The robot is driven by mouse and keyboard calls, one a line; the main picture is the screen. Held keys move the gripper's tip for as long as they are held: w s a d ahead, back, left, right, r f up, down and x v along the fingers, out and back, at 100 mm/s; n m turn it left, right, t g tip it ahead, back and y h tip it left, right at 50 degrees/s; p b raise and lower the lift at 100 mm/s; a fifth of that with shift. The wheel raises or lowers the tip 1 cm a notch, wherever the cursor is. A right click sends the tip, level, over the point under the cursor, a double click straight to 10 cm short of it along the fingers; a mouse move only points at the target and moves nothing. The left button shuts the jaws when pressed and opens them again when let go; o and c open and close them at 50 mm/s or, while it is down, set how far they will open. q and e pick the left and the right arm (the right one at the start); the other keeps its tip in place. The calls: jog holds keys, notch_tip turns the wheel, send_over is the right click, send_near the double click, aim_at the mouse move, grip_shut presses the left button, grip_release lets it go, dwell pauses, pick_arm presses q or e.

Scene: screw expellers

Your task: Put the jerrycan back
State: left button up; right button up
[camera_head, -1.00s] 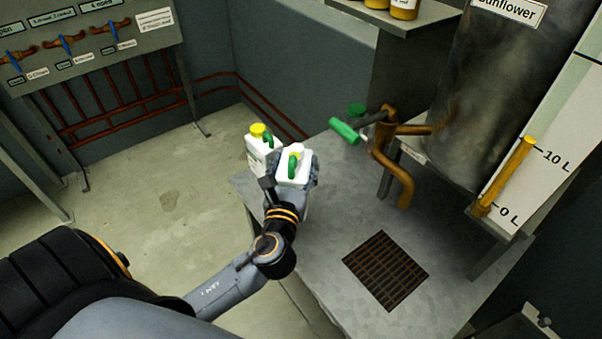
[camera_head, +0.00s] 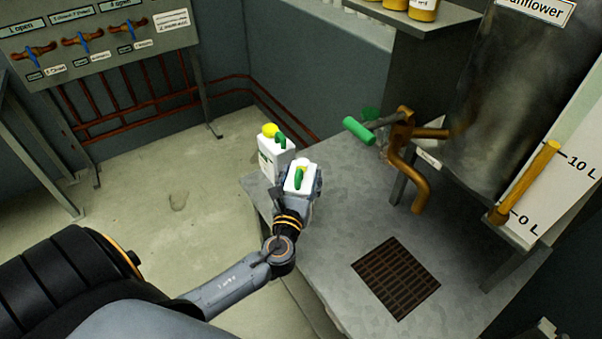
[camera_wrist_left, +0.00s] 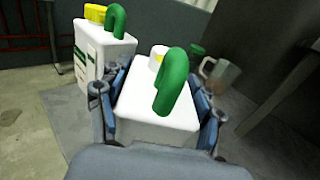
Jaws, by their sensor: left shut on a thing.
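My left gripper (camera_head: 297,184) is shut on a white jerrycan (camera_head: 299,179) with a green handle, near the far left corner of the metal table (camera_head: 340,250). In the left wrist view the held jerrycan (camera_wrist_left: 158,112) sits upright between the blue-grey finger pads, its base hidden. A second white jerrycan (camera_head: 274,157) with a yellow cap and green handle stands just beyond it to the left; it also shows in the left wrist view (camera_wrist_left: 100,52). I cannot tell whether the held jerrycan touches the table. My right gripper is not in view.
A steel tank (camera_head: 505,90) with a brown spout (camera_head: 410,180) and green-handled valve (camera_head: 358,129) stands at the right. A dark drain grate (camera_head: 396,278) lies in the table. A shelf (camera_head: 440,15) with bottles is behind. The middle of the table is clear.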

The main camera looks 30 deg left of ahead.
pick_arm(q)
jog(key=shift+r, duration=0.15)
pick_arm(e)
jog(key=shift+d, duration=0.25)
pick_arm(q)
jog(key=o, duration=1.4)
jog(key=shift+f, duration=0.25)
jog(key=o, duration=0.4)
jog(key=shift+s+r, duration=0.1)
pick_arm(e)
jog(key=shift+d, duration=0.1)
pick_arm(q)
jog(key=shift+d, duration=0.1)
jog(key=b+v, duration=0.1)
jog(key=v, duration=0.9)
jog(key=shift+s+d+b, duration=0.1)
jog(key=shift+s+b, duration=0.1)
jog(key=shift+b, duration=0.1)
jog(key=shift+v, duration=0.75)
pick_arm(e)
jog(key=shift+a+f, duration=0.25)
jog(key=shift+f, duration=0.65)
